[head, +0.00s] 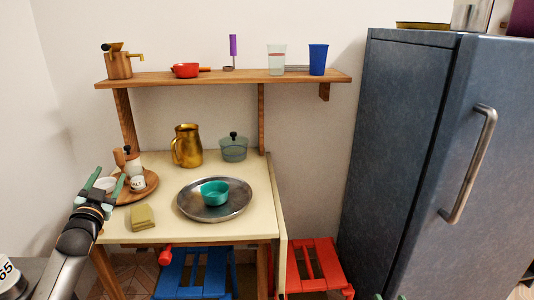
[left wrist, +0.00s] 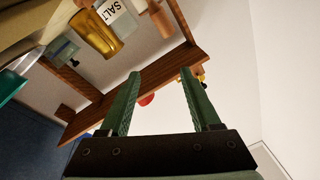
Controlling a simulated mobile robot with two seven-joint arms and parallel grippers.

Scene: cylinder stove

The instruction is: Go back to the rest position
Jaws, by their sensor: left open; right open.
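My left gripper (head: 101,182) is at the left edge of the table, in front of the round wooden tray (head: 149,190). It also shows in the left wrist view (left wrist: 161,74), with its two green fingers spread apart and nothing between them. My right gripper (head: 389,297) barely shows at the bottom edge of the head view, in front of the fridge. Two small green tips stand apart there, and the rest is cut off.
The table (head: 165,226) holds a metal tray (head: 238,206) with a teal bowl (head: 214,192), a brass jug (head: 187,147), a glass pot (head: 233,149) and a folded cloth (head: 142,217). A shelf (head: 225,77) hangs above. A fridge (head: 400,150) stands right. Blue (head: 200,270) and red (head: 310,265) stools stand below.

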